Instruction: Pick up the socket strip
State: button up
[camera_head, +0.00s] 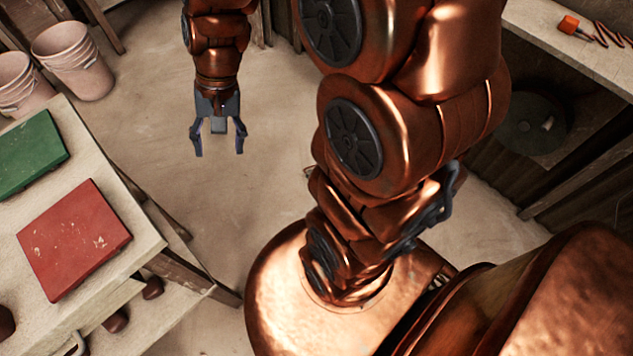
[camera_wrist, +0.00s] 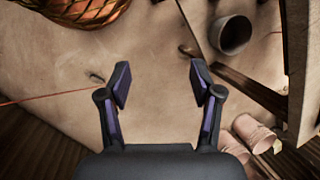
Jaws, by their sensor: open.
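My gripper (camera_head: 218,148) is open and empty, pointing down over bare floor. In the wrist view its two fingers (camera_wrist: 160,84) stand apart with only floor between them. No thing is clearly recognizable as a socket strip. An orange block (camera_head: 569,24) with a dark reddish coiled cord beside it lies on the pale bench at the top right, far from my gripper. I cannot tell whether it is the strip. In the wrist view a thin orange line (camera_wrist: 50,95) runs across the floor at left, near a small dark item (camera_wrist: 97,77).
A pale table (camera_head: 143,240) at left carries a green slab (camera_head: 30,155) and a red slab (camera_head: 73,240). A dark round object (camera_head: 525,122) sits under the right bench (camera_head: 595,60). The floor between is largely clear.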

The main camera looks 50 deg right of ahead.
jog(key=w+d+f+m+t+b, duration=0.2)
jog(key=w+d+f+m+b, duration=0.4)
jog(key=f, duration=0.7)
jog(key=w+d+f+m+t+y+b, duration=0.1)
jog(key=w+d+f+m+b, duration=0.35)
jog(key=w+d+f, duration=0.55)
jog(key=w+d+f+m+t+b, duration=0.2)
jog(key=w+d+f+m+b, duration=0.25)
jog(key=f, duration=1.05)
jog(key=s+d+f+m+h+b, duration=0.1)
jog(key=s+d+f+m+b, duration=0.2)
jog(key=f, duration=0.9)
jog(key=s+d+f+m+h+b, duration=0.1)
jog(key=s+d+f+m+b, duration=0.2)
jog(key=d+f, duration=0.7)
jog(key=s+d+f+m+h+b, duration=0.1)
jog(key=s+d+f+m+b, duration=0.3)
jog(key=f, duration=1.1)
jog(key=shift+s+d+f+m+b, duration=0.15)
jog(key=shift+d+m+b, duration=0.45)
jog(key=shift+d+b, duration=0.9)
jog(key=shift+d+b+x, duration=0.2)
jog(key=shift+b+x, duration=0.6)
jog(key=shift+x, duration=0.95)
jog(key=shift+d+b+x, duration=0.25)
jog(key=shift+b+x, duration=0.5)
jog(key=shift+x, duration=0.95)
jog(key=shift+w+a+f, duration=0.1)
jog(key=shift+w+f, duration=0.15)
jog(key=shift+f, duration=0.05)
